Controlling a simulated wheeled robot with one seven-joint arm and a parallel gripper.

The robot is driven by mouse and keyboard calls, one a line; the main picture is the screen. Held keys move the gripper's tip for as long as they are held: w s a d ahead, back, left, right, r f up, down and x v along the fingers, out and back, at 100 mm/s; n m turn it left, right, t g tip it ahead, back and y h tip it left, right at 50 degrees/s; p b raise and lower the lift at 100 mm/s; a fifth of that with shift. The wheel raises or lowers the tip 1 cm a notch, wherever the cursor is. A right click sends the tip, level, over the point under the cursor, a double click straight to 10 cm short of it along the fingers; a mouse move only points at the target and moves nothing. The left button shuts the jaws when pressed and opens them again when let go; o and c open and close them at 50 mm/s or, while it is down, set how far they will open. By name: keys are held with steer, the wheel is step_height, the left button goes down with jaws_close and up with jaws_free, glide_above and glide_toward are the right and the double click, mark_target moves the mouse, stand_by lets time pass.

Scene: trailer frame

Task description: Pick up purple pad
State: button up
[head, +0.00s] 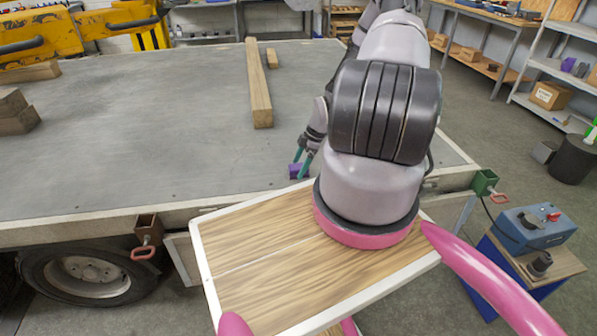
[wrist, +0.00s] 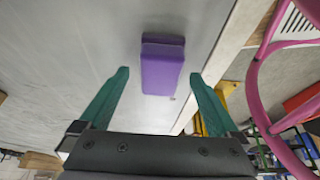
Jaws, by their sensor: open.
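The purple pad (wrist: 162,68) is a small block lying on the grey trailer bed (head: 150,110), near the bed's front edge. In the head view the purple pad (head: 294,171) shows small, beside my fingertips. My gripper (wrist: 160,75) is open, with its two teal fingers apart. In the wrist view the pad lies between and a little beyond the fingertips, touching neither. In the head view my gripper (head: 303,158) points down at the bed by the pad. My arm hides part of the bed behind it.
A long wooden beam (head: 259,85) and a short wood piece (head: 272,58) lie further back on the bed. Wooden blocks (head: 14,112) sit at the left. A green bracket (head: 485,183) and a brown bracket (head: 148,228) stand at the front edge. The bed left of the pad is clear.

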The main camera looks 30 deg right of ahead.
mark_target(298, 166)
steer(key=shift+w+a+f, duration=0.1)
steer(key=shift+a+f, duration=0.1)
steer(key=shift+f, duration=0.25)
steer(key=c, duration=1.5)
steer(key=shift+r, duration=0.15)
step_height(298, 166, up, 10)
steer(key=shift+f, duration=0.1)
